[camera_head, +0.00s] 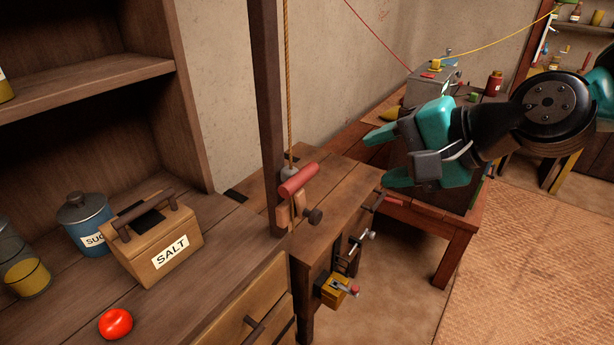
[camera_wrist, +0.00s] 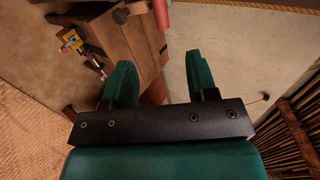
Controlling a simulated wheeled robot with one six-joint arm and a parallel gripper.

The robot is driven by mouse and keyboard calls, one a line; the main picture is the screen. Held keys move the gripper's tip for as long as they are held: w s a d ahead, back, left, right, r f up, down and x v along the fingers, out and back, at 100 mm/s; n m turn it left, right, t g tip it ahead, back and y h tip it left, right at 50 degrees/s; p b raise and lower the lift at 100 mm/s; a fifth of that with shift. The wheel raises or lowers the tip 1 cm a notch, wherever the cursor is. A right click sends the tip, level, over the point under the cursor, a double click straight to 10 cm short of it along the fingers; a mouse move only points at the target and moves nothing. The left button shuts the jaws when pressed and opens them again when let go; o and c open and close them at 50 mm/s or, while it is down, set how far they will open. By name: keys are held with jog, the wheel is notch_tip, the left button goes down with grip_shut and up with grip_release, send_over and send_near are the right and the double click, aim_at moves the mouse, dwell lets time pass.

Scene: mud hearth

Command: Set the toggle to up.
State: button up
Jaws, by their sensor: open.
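A small yellow box (camera_head: 334,292) is mounted low on the front of the wooden bench. A short metal lever (camera_head: 340,284) sticks out of it, with a red knob beside it; it looks like the toggle, but its up or down position is too small to tell. The yellow box also shows at the upper left of the wrist view (camera_wrist: 70,39). My gripper (camera_head: 383,158) is open and empty, above and to the right of the yellow box, well apart from it. Its two green fingers also show in the wrist view (camera_wrist: 160,72).
A red-handled fixture (camera_head: 298,178) stands on the bench beside a wooden post (camera_head: 268,110). Metal rods (camera_head: 360,238) project from the bench front above the yellow box. A salt box (camera_head: 158,240) and a tomato (camera_head: 115,323) sit at left. Matting (camera_head: 530,260) at right is clear.

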aim_at(305, 178)
jog(key=p+x, duration=0.7)
jog(key=x, duration=0.8)
jog(key=shift+w+a+f, duration=0.1)
jog(key=shift+a+f, duration=0.2)
jog(key=shift+c, duration=0.5)
